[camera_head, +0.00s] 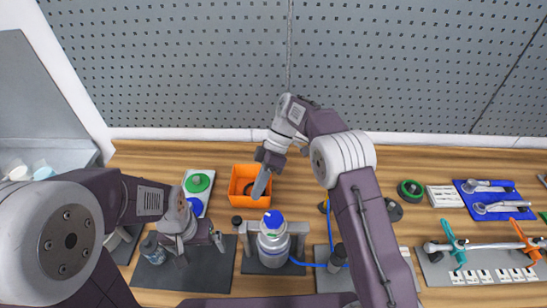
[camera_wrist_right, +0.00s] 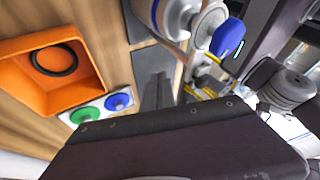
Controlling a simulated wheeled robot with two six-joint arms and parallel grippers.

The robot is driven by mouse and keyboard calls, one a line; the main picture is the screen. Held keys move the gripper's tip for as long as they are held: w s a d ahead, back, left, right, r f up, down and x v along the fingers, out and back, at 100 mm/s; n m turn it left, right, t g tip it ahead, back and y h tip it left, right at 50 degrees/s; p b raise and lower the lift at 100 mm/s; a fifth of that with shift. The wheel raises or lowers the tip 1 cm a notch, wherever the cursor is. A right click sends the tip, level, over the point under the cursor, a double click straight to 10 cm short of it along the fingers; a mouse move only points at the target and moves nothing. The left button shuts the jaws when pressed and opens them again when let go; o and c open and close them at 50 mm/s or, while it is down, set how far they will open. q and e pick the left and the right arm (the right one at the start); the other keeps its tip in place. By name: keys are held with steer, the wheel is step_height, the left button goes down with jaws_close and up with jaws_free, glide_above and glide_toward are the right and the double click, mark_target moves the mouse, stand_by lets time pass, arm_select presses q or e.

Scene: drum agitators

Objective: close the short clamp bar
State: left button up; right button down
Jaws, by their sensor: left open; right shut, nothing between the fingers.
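A clear bottle with a blue cap (camera_head: 272,222) stands upright in a grey metal frame (camera_head: 300,232) on a dark base plate. A grey bar with a black knob (camera_head: 236,220) stands at the frame's left side; I cannot tell for sure which part is the short clamp bar, or whether it is open or shut. My right gripper (camera_head: 262,184) is shut and empty, pointing down over the orange bin, behind and apart from the bottle. My left gripper (camera_head: 216,240) is open and low, left of the frame. The bottle's blue cap (camera_wrist_right: 227,38) also shows in the right wrist view.
The orange bin (camera_head: 236,184) holds a black ring (camera_wrist_right: 54,60). A white plate with green (camera_head: 197,182) and blue knobs lies left of it. A blue tube runs right of the bottle. A station with green and orange handles (camera_head: 456,244) stands far right.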

arm_select(q)
steer(key=r+p, duration=0.1)
steer(key=s+r+p, duration=0.1)
steer(key=shift+s+a+r+p, duration=0.15)
steer(key=shift+a+r+p, duration=0.05)
steer(key=shift+r+p, duration=0.15)
arm_select(e)
steer(key=s+r+v, duration=0.1)
steer(key=v, duration=0.7)
